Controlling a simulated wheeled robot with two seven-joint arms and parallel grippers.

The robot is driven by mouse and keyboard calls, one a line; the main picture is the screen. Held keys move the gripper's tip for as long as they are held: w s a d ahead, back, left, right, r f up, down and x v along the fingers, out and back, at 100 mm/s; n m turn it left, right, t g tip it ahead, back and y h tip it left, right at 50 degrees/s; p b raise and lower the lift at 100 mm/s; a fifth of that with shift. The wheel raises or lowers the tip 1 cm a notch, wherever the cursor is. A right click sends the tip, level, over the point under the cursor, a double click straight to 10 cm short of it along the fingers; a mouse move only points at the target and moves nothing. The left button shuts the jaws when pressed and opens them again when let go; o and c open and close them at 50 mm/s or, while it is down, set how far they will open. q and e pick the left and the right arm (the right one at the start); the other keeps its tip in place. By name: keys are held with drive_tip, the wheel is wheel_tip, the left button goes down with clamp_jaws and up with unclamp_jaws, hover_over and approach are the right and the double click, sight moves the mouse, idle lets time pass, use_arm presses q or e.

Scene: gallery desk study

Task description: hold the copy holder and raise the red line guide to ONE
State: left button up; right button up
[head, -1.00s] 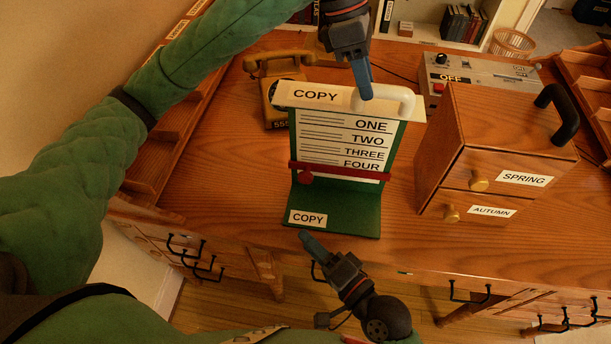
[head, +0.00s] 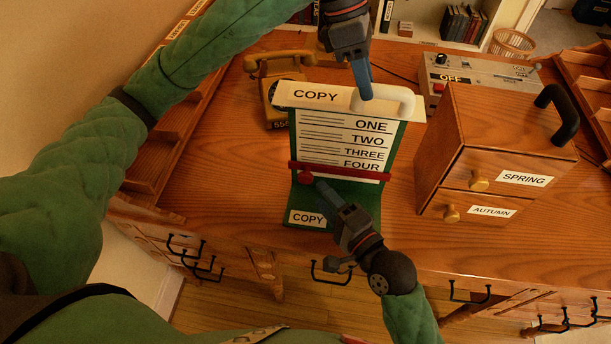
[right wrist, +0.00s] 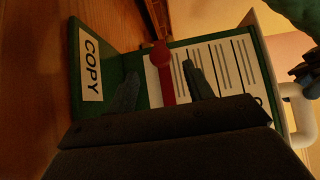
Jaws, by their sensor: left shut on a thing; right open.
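The green copy holder (head: 391,150) stands on the desk with a page lettered ONE, TWO, THREE, FOUR. The red line guide (head: 340,172) lies across the page at the FOUR line, with a red knob (head: 306,177) at its left end. My left gripper (head: 366,96) is shut on the white handle (head: 404,100) at the holder's top right. My right gripper (head: 322,186) is open just below the knob. In the right wrist view the open fingers (right wrist: 158,88) lie on either side of the red guide (right wrist: 162,76); contact cannot be told.
A wooden drawer box (head: 500,150) labelled SPRING and AUTUMN stands close on the right. A yellow telephone (head: 275,85) is behind the holder on the left. A control box (head: 470,75) marked OFF is at the back right. Desk left of the holder is clear.

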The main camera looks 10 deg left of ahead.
sight(308, 181)
drive_tip(key=x, duration=0.7)
drive_tip(key=shift+w+a, duration=0.15)
